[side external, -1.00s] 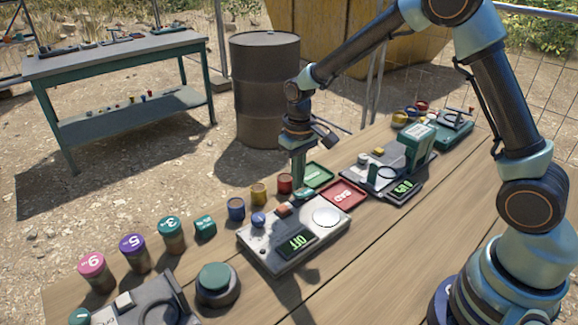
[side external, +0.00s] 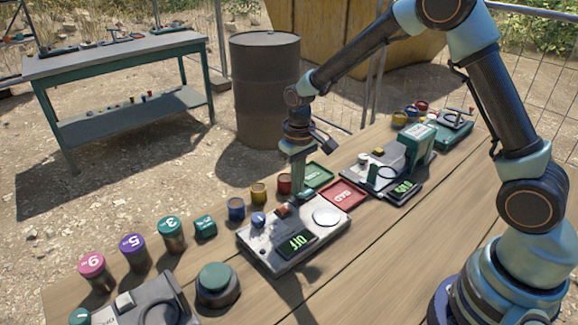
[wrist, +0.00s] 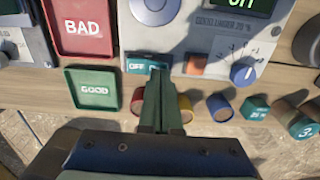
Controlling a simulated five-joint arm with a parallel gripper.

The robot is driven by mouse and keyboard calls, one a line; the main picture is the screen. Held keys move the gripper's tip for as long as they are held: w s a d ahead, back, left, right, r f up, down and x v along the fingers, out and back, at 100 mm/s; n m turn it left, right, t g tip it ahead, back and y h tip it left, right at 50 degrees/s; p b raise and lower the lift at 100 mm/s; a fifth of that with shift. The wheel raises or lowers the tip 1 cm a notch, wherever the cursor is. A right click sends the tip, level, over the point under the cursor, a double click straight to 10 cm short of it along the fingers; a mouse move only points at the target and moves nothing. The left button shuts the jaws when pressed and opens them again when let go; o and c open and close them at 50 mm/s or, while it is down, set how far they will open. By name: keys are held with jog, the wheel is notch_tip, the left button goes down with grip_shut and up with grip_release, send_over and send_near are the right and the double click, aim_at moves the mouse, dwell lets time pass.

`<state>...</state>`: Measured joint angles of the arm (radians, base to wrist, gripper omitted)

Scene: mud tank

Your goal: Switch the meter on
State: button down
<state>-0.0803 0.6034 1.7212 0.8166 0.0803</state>
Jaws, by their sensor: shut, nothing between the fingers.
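The meter (side external: 275,255) is a grey box on the wooden bench, with a round metal plate, a blue knob (side external: 258,221), an orange button (wrist: 196,64) and a display (side external: 297,243) reading OFF. Its teal switch (wrist: 136,65), with white lettering that reads OFF at its left end, sits on the edge nearest my gripper in the wrist view. My gripper (wrist: 158,78) is shut and empty, its tips over the right part of the switch. The tips hide that part; I cannot tell whether they touch it.
A red BAD tray (wrist: 84,27) and a green GOOD tray (wrist: 92,92) lie beside the meter. Red, yellow and blue pots (side external: 236,209) stand close along its edge. Another device with a green display (side external: 404,187) stands beyond the trays. Numbered cylinders (side external: 133,252) stand left.

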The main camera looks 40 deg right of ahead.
jog(key=shift+f, duration=0.5)
jog(key=shift+r, duration=3.55)
jog(key=s+d+r+t, duration=0.1)
jog(key=s+r+t, duration=0.1)
jog(key=s+r, duration=0.4)
jog(key=s+d+r+t, duration=0.2)
jog(key=s+r+t, duration=0.1)
jog(key=s+r, duration=0.4)
jog(key=s, duration=0.2)
jog(key=shift+s+d+t, duration=0.3)
